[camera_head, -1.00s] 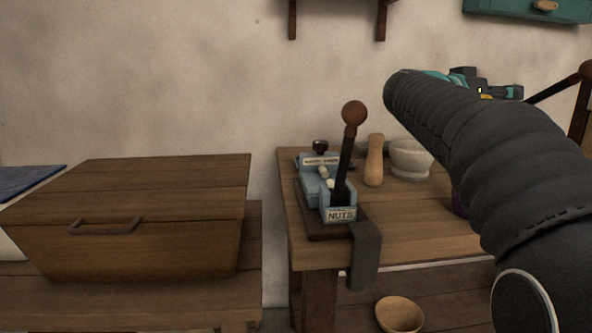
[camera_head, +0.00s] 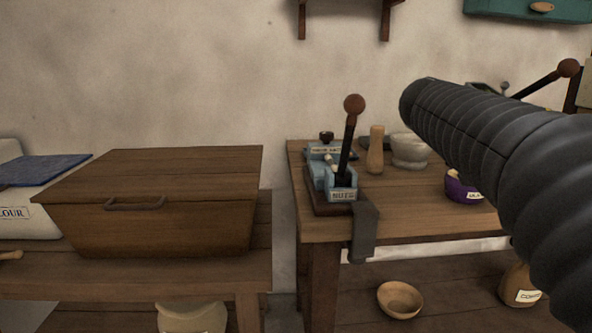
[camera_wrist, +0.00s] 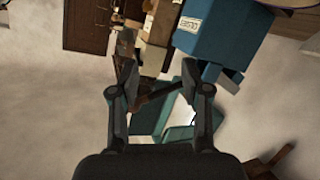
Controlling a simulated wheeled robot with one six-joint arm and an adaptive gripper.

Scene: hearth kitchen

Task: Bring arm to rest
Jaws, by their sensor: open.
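My arm (camera_head: 500,150) reaches in from the right edge of the head view, dark and ribbed, above the right part of the workbench. Its far end hides whatever lies behind it, and my gripper is not visible in that view. In the wrist view my gripper (camera_wrist: 163,80) is open, its two dark fingers apart with nothing held between them. Beyond the fingers are a blue labelled box (camera_wrist: 212,32) and a teal thing (camera_wrist: 150,112), both well past the fingertips as far as I can tell.
A blue lever press labelled NUTS (camera_head: 342,194) stands on the workbench (camera_head: 415,222), with a pestle (camera_head: 376,150) and a mortar (camera_head: 409,152) behind. A lidded wooden chest (camera_head: 160,225) sits left. A purple pot (camera_head: 461,187) is near my arm. A bowl (camera_head: 399,299) lies on the lower shelf.

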